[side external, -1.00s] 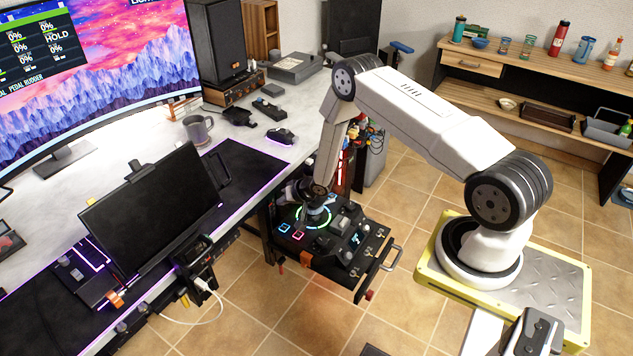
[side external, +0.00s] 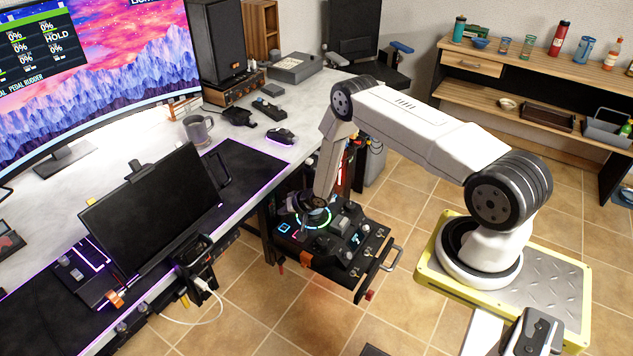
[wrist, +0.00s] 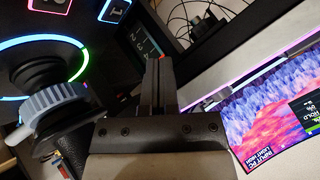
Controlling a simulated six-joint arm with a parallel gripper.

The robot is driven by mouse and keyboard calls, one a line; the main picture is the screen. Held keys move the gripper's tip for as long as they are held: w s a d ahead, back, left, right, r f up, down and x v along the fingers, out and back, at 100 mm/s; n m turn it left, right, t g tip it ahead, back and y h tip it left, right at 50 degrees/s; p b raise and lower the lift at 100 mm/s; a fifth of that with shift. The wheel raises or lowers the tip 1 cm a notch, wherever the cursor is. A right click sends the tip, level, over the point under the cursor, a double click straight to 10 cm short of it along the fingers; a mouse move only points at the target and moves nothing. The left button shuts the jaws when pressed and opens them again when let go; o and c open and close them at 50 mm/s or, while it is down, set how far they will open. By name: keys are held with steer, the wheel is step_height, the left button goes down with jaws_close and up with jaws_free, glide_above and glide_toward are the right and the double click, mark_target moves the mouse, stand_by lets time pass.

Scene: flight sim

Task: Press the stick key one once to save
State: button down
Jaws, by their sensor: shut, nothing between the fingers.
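The control box (side external: 330,262) stands beside the desk, with a lit ring (side external: 313,218) around the stick base. A blue-lit square key (side external: 284,228) is on its left part. In the wrist view, the stick base (wrist: 50,105) with its grey collar is at left, within the blue-green ring. A lit square key (wrist: 113,9), partly cut off, is at the top; its mark resembles a 1, but I cannot read it surely. My gripper (wrist: 160,62) is shut and empty, with its fingers apart from that key in the picture. In the side view its fingertips are hidden.
A small display with cyan figures (wrist: 142,42) lies behind my fingers. The desk edge and black mat (side external: 245,180) are left of the box, with a dark screen (side external: 155,205) on the desk. A handle (side external: 391,258) sticks out at the box's right. Tiled floor is open in front.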

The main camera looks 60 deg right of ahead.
mark_target(286, 229)
steer(key=shift+f, duration=2.2)
steer(key=shift+f, duration=0.9)
stand_by(1.6)
steer(key=shift+r, duration=0.85)
steer(key=shift+r, duration=0.2)
steer(key=shift+r, duration=2.35)
steer(key=shift+r, duration=0.1)
